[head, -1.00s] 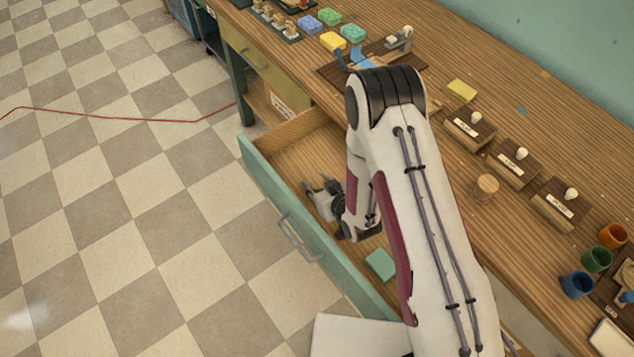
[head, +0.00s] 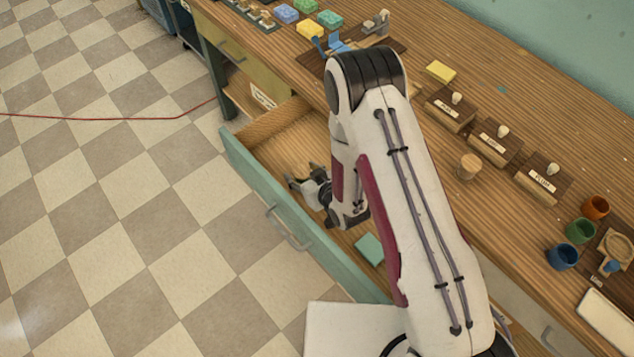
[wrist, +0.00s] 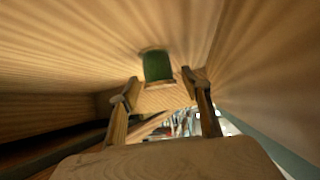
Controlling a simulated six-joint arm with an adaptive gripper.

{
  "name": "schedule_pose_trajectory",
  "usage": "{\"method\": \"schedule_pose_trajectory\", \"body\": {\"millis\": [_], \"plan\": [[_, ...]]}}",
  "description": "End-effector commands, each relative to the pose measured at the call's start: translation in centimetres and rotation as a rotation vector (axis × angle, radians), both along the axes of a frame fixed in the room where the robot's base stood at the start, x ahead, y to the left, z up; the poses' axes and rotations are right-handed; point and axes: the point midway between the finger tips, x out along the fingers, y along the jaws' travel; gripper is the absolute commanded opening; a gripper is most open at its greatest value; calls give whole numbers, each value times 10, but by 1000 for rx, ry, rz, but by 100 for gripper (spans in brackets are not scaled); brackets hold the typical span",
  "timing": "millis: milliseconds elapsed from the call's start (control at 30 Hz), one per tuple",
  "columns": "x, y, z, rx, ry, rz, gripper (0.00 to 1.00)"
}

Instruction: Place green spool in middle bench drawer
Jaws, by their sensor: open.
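The green spool (wrist: 158,66) has a dark green body between pale wooden ends. In the wrist view it rests against a bare wooden surface inside the drawer, just past my fingertips and clear of both. The pulled-out drawer (head: 262,190) has a teal front with a grey handle. My gripper (head: 303,180) reaches down into this drawer in the head view. It is open and empty, and its two fingers also show spread in the wrist view (wrist: 160,90). The spool cannot be made out in the head view.
A teal block (head: 369,248) lies in the drawer, nearer than my gripper. The bench top (head: 500,85) carries labelled wooden blocks (head: 495,144), a small wooden cylinder (head: 468,167), coloured cups (head: 580,230) and several sponges (head: 310,30). The drawer's far end is bare.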

Motion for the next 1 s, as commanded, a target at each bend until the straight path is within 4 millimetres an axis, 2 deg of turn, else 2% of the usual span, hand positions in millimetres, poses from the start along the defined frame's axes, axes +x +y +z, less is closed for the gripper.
{"method": "schedule_pose_trajectory", "body": {"millis": [1000], "plan": [[-71,-49,60,0,-1,-1,48]]}}
